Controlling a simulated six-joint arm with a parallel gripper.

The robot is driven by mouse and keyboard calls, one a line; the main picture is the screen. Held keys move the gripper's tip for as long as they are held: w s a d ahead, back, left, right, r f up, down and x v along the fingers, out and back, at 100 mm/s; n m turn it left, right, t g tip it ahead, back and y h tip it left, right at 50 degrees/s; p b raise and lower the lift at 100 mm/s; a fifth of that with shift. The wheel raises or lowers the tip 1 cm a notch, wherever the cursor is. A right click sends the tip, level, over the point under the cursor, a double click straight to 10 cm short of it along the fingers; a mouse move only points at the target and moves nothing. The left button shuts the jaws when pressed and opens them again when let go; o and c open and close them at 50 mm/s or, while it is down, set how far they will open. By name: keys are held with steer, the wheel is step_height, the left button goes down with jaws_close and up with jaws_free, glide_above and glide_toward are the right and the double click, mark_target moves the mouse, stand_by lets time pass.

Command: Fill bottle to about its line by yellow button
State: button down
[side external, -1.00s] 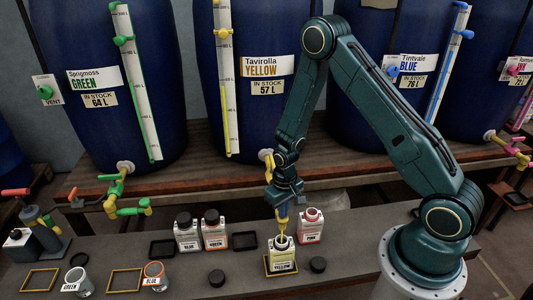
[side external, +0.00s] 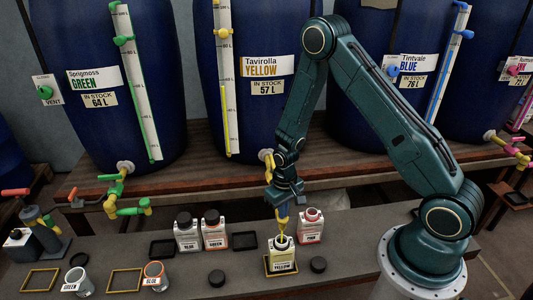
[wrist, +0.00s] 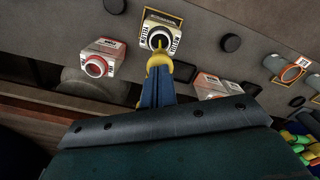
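The open bottle labelled YELLOW (side external: 282,255) stands upright in a yellow-edged tray (side external: 267,271) on the bench. It also shows in the wrist view (wrist: 160,36). A thin yellow stream (side external: 283,228) runs from the yellow spout (wrist: 158,61) into its mouth. I cannot make out its fill line or liquid level. My gripper (side external: 283,193) is low at the yellow tap, above the bottle. In the wrist view its blue fingers (wrist: 153,88) look close together behind the spout. The yellow button is not visible, and I cannot tell whether the fingers touch it or grip anything.
The yellow vat (side external: 230,75) reads 57 L. Loose black caps (side external: 318,265) lie nearby.

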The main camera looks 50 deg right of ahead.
stand_by(0.3)
step_height(320, 180, up, 8)
stand_by(0.6)
steer(key=shift+r, duration=0.15)
stand_by(0.9)
steer(key=s+a+r+n+t, duration=0.1)
steer(key=s+a+r+t, duration=0.15)
steer(key=r, duration=0.75)
steer(key=s+a+r+n+t, duration=0.1)
steer(key=s+r, duration=0.3)
steer(key=r, duration=0.6)
steer(key=s+a+r+t, duration=0.1)
steer(key=s+r, duration=0.3)
steer(key=s, duration=0.2)
steer(key=s+a+r+n+t, duration=0.1)
steer(key=s+r, duration=0.3)
steer(key=s, duration=0.2)
steer(key=shift+s+a+r, duration=0.25)
steer(key=shift+s, duration=0.15)
